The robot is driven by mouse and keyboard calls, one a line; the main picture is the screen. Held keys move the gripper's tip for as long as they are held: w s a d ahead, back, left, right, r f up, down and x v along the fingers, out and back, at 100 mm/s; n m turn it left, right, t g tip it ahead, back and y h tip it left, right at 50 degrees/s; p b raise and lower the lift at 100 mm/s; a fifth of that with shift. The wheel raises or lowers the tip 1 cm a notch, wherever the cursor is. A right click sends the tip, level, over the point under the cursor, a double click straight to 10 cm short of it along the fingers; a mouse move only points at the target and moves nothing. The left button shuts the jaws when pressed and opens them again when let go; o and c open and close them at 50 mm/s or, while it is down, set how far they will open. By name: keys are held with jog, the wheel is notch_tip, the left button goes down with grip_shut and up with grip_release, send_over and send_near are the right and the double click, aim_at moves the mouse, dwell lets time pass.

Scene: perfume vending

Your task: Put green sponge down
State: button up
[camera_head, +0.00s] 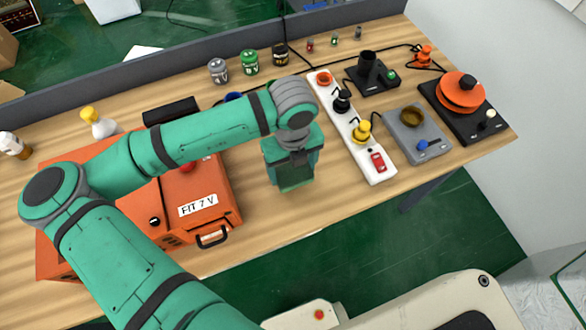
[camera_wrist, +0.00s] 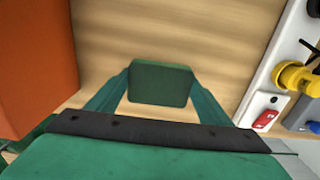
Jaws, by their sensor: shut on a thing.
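The green sponge (camera_wrist: 160,83) is a dark green block held between the two green fingers of my gripper (camera_wrist: 158,92) in the wrist view. In the head view my gripper (camera_head: 292,172) points down over the wooden table, between the orange case and the white power strip. The sponge also shows there as a dark green block (camera_head: 296,178) at the fingertips, partly covered by the gripper. I cannot tell whether its underside touches the table.
An orange case (camera_head: 222,218) marked "FIT 7 V" stands to the left. A white power strip (camera_head: 373,148) with plugs lies to the right, beside a grey device (camera_head: 430,146). Bare wood (camera_head: 300,207) lies in front. Several small jars stand behind.

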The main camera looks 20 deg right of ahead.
aim_at(292, 169)
jog(key=f, duration=0.2)
jog(key=shift+w+a+f, duration=0.1)
jog(key=shift+w+f, duration=0.15)
jog(key=shift+f, duration=0.05)
jog(key=shift+s+f, duration=0.1)
jog(key=shift+f, duration=0.1)
jog(key=shift+s, duration=0.2)
jog(key=shift+f, duration=0.15)
jog(key=o, duration=1.1)
jog(key=shift+w, duration=0.1)
jog(key=shift+w, duration=0.1)
jog(key=r, duration=1.2)
jog(key=shift+s+r, duration=0.15)
jog(key=shift+s, duration=0.05)
